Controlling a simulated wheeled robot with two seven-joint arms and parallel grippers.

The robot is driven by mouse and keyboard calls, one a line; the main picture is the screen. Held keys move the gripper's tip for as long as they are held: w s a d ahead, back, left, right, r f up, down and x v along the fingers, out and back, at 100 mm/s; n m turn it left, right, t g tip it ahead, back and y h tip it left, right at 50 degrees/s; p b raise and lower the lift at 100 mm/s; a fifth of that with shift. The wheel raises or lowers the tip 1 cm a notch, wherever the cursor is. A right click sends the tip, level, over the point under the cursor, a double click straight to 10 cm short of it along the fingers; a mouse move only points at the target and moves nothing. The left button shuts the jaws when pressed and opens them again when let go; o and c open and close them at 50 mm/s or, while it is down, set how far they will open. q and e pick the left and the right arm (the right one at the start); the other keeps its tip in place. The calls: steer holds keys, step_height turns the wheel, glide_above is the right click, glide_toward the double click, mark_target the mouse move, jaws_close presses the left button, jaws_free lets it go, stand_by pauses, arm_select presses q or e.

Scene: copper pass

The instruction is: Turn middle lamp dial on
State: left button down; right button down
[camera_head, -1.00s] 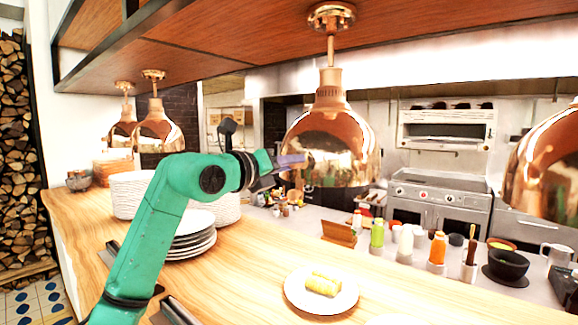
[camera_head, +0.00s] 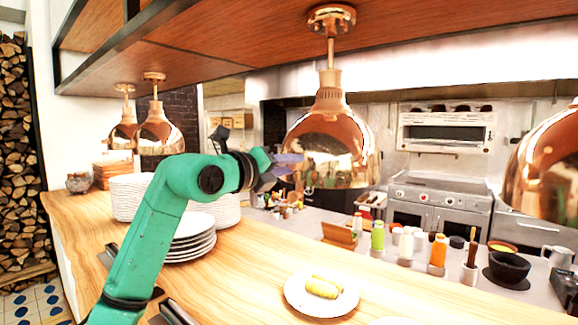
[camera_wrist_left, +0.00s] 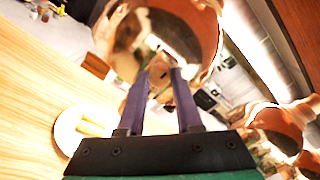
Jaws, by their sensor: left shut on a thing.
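The middle copper lamp (camera_head: 340,125) hangs from the wooden shelf at the centre of the head view. It fills the upper middle of the left wrist view (camera_wrist_left: 195,30). My left gripper (camera_head: 296,159) reaches the left side of its shade. In the left wrist view, its two purple fingers (camera_wrist_left: 162,74) point at the shade and are closed around a small copper dial (camera_wrist_left: 159,66) on its rim. The dial is mostly hidden by the fingers in the head view, and its setting cannot be read. My right gripper is not in view.
Another copper lamp (camera_head: 545,165) hangs at the right, and two more (camera_head: 158,130) at the far left. On the wooden counter (camera_head: 235,280) stand stacked plates (camera_head: 190,245) and a plate with food (camera_head: 300,300). Bottles (camera_head: 377,236) stand beyond the counter.

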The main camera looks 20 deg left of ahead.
mark_target(291, 167)
arm_select(q)
steer(key=c, duration=0.6)
jaws_free()
steer(key=b+v, duration=0.2)
steer(key=v, duration=0.1)
steer(key=b+v, duration=0.1)
steer(key=shift+s+a+f, duration=0.2)
steer(key=shift+s+f, duration=0.05)
steer(key=shift+s, duration=0.05)
steer(key=b+v, duration=0.1)
steer(key=v, duration=0.2)
steer(key=b+v, duration=0.1)
steer(key=v, duration=0.6)
steer(key=shift+d+r+b, duration=0.1)
steer(key=shift+r+b, duration=0.3)
steer(key=shift+f, duration=0.1)
